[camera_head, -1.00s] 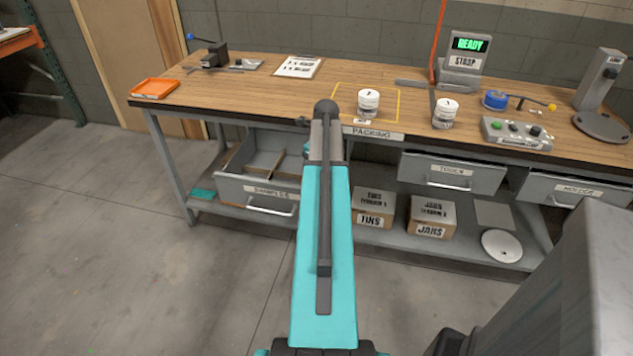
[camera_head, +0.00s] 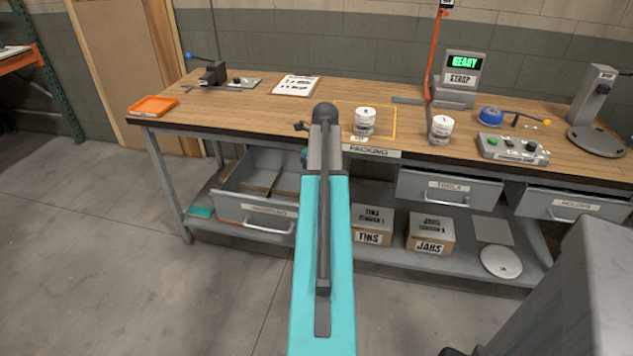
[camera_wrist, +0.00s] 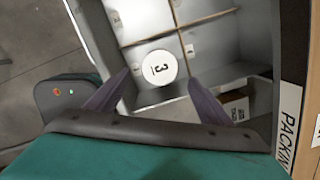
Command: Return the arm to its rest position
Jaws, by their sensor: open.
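My arm (camera_head: 322,250) reaches forward over the bench in the head view, and its links hide most of my gripper there. In the wrist view my gripper (camera_wrist: 160,77) shows two purple-grey fingers spread apart, with nothing held between them. Beyond the fingers a white round lid marked 3 (camera_wrist: 160,68) sits in a compartment of the open drawer (camera_wrist: 205,72). The lid appears apart from the fingers. The same open drawer (camera_head: 245,207) shows in the head view at the left, below the bench top.
The wooden bench (camera_head: 240,105) carries two white-lidded jars (camera_head: 365,122) (camera_head: 440,129), an orange tray (camera_head: 153,105), a READY display (camera_head: 464,72) and a control box (camera_head: 512,149). Two other drawers (camera_head: 449,187) (camera_head: 571,204) stand partly out. Boxes (camera_head: 430,233) sit on the lower shelf. Floor at left is clear.

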